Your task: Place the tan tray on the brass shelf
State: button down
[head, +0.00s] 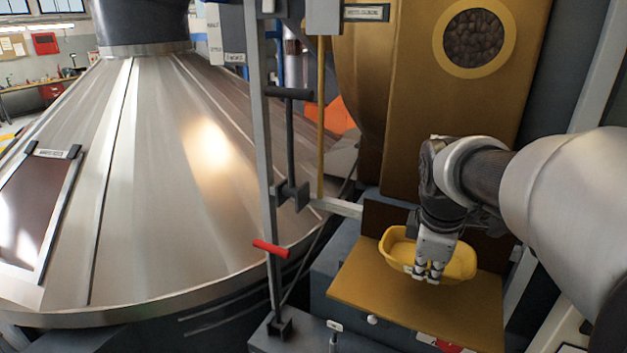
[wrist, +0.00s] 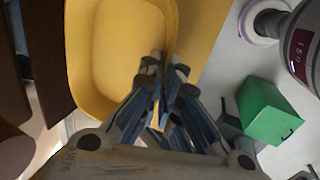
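The tan tray (head: 396,248), yellowish with rounded corners, is over the brass shelf (head: 370,292) in the head view. It looks roughly level and empty; I cannot tell whether its underside touches the shelf. My gripper (head: 428,274) points down at the tray's near side, its fingers closed together over the rim. In the wrist view the tray (wrist: 115,50) fills the upper left, and my fingers (wrist: 160,108) pinch its rim. The shelf (wrist: 205,45) shows beside the tray there. My gripper hides part of the tray's near wall.
A brass housing (head: 410,110) with a round window rises behind the shelf. A grey upright with a red handle (head: 270,249) stands left of the shelf, before a large metal cone (head: 190,180). A green box (wrist: 268,112) shows at right in the wrist view.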

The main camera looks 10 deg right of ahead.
notch_tip(320, 180, down, 3)
jog(key=shift+r, duration=0.15)
jog(key=shift+s+a+f, duration=0.1)
jog(key=shift+s+f, duration=0.05)
jog(key=shift+f, duration=0.45)
notch_tip(320, 180, down, 2)
jog(key=shift+f, duration=0.25)
jog(key=shift+w+f, duration=0.3)
jog(key=shift+f, duration=0.05)
jog(key=shift+s, duration=0.1)
jog(key=c, duration=1.8)
grip_release()
